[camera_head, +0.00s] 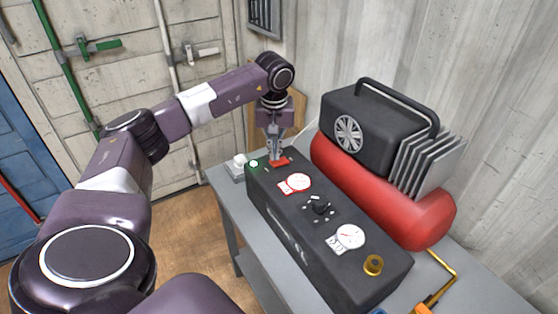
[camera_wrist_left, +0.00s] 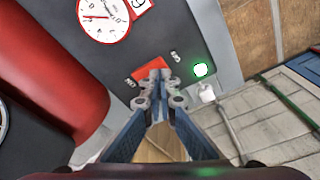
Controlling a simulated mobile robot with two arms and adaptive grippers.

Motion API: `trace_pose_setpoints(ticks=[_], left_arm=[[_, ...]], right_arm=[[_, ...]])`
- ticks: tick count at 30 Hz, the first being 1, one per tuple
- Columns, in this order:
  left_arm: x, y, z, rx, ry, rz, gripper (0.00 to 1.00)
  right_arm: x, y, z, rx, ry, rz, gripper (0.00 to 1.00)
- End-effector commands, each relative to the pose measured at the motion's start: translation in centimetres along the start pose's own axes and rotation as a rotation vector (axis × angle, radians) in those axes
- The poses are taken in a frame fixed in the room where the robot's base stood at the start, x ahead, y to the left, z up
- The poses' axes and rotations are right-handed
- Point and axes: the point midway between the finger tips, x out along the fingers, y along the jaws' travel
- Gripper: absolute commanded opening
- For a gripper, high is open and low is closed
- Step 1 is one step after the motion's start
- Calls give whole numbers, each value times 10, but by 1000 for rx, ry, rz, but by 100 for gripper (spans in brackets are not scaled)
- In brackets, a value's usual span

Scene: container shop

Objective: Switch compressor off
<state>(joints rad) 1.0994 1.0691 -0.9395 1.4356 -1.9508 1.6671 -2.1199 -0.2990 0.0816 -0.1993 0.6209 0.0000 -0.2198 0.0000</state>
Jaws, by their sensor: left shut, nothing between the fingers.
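The compressor has a black control panel (camera_head: 290,225) with a red tank (camera_head: 400,200) behind it. A red switch (camera_head: 280,163) sits at the far left end of the panel; in the left wrist view the red switch (camera_wrist_left: 151,70) lies between two white markings, partly hidden by my fingertips. A green light (camera_wrist_left: 200,70) glows beside it. My left gripper (camera_head: 276,156) points down at the switch, shut and empty, its tips at or just above it. I cannot tell whether they touch. In the left wrist view my left gripper (camera_wrist_left: 157,75) overlaps the switch. My right gripper is not in view.
The panel also carries a red-rimmed gauge (camera_head: 296,183), a black knob (camera_head: 318,205), a white gauge (camera_head: 349,237) and a brass fitting (camera_head: 373,265). It stands on a grey table (camera_head: 228,195) against a corrugated wall. An orange-handled tool (camera_head: 424,308) lies at the right.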

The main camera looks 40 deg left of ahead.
Motion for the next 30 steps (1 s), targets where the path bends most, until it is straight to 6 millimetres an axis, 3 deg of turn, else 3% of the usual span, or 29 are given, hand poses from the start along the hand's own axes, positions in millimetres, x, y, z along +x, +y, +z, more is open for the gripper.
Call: trace_pose_setpoints(ticks=[30], left_arm=[[16, 0, 2, -1, -1, -1, 0]], right_arm=[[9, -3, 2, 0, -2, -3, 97]])
